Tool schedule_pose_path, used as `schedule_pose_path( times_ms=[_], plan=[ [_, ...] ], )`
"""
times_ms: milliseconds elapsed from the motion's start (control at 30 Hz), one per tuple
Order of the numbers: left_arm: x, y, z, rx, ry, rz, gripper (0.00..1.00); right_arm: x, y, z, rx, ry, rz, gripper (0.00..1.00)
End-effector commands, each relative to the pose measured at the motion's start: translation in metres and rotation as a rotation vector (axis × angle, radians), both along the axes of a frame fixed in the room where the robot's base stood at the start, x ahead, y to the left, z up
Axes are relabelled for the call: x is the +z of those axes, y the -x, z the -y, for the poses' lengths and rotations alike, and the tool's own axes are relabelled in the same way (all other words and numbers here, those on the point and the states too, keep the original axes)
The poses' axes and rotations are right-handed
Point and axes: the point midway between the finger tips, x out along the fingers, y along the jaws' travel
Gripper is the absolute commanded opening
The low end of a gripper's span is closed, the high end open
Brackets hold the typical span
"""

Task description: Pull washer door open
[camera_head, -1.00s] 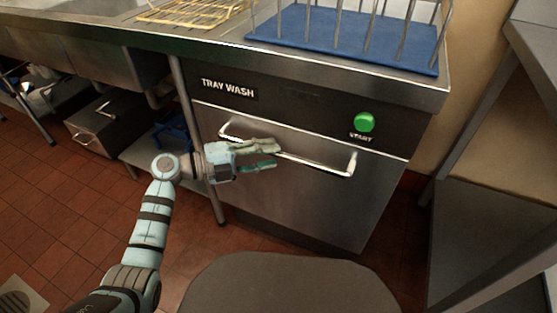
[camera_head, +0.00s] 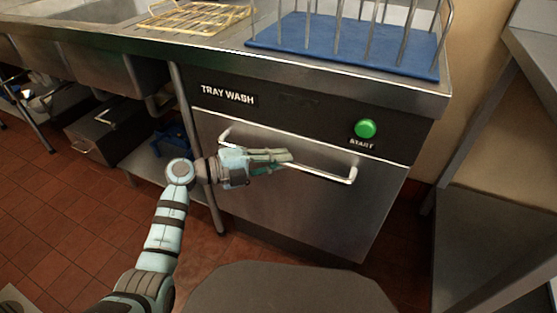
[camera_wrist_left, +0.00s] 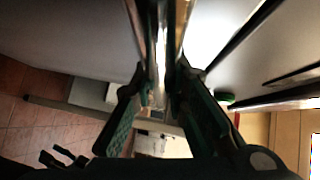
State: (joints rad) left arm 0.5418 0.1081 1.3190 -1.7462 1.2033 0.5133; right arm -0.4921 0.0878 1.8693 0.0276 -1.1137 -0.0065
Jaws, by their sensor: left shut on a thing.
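The washer door (camera_head: 300,198) is a steel front panel under the "TRAY WASH" label and looks closed. Its long bar handle (camera_head: 332,174) runs across the upper part of the door. My left gripper (camera_head: 284,158) is shut on the handle near its middle, and the fingers hide that stretch of the bar. In the left wrist view the handle (camera_wrist_left: 161,45) runs between the two fingers (camera_wrist_left: 160,88). My right gripper is not in view.
A green START button (camera_head: 365,128) sits on the panel above the door. A blue mat (camera_head: 300,32) with a wire rack lies on the counter. A steel table (camera_head: 490,215) stands to the right. Tiled floor (camera_head: 60,200) is open at the left.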

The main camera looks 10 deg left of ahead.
Motion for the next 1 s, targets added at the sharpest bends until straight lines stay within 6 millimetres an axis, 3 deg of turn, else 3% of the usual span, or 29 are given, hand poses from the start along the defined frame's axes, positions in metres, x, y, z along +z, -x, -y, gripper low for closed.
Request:
schedule_pose_path(
  times_ms=[133, 367, 633, 1000],
  plan=[
    [-0.001, 0.002, -0.001, 0.001, -0.002, 0.0, 0.0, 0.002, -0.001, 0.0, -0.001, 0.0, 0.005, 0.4],
    [-0.003, 0.024, -0.009, 0.001, -0.007, -0.003, 0.0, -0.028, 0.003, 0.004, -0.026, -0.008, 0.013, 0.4],
    [-0.023, 0.082, -0.027, -0.001, 0.02, 0.072, 0.0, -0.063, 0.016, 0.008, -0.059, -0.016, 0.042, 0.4],
    [-0.077, 0.174, -0.057, -0.002, 0.033, 0.113, 0.0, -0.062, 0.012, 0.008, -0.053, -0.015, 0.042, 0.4]
  ],
)
